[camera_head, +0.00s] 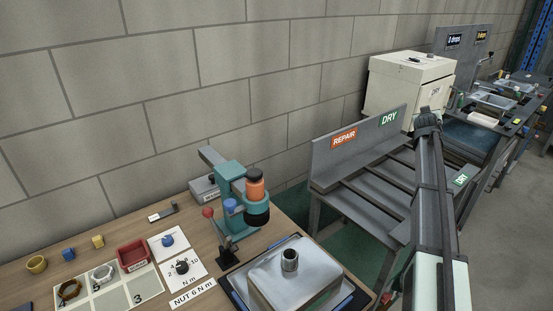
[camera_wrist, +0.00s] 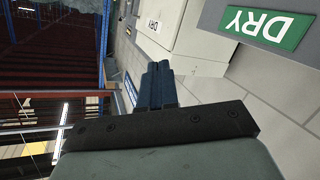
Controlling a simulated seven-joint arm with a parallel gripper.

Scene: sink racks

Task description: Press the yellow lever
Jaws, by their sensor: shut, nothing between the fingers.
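I cannot make out a yellow lever in either view. A lever with a red knob (camera_head: 208,213) stands on a black base beside the teal press (camera_head: 232,180) on the wooden bench. My gripper (camera_wrist: 159,66) shows in the wrist view with its dark fingers together and nothing between them. In the head view my arm reaches up the right side, over the grey rack, and its far end is near the cream box. The fingers are not clear there. My gripper is well away from the red-knob lever.
The grey rack (camera_head: 326,165) carries REPAIR and DRY signs. A cream box (camera_head: 390,82) stands behind it. The wooden bench (camera_head: 125,224) holds a metal block (camera_head: 265,280), a red bin (camera_head: 133,252) and small parts. Sinks (camera_head: 495,100) are at the far right; floor is open beside them.

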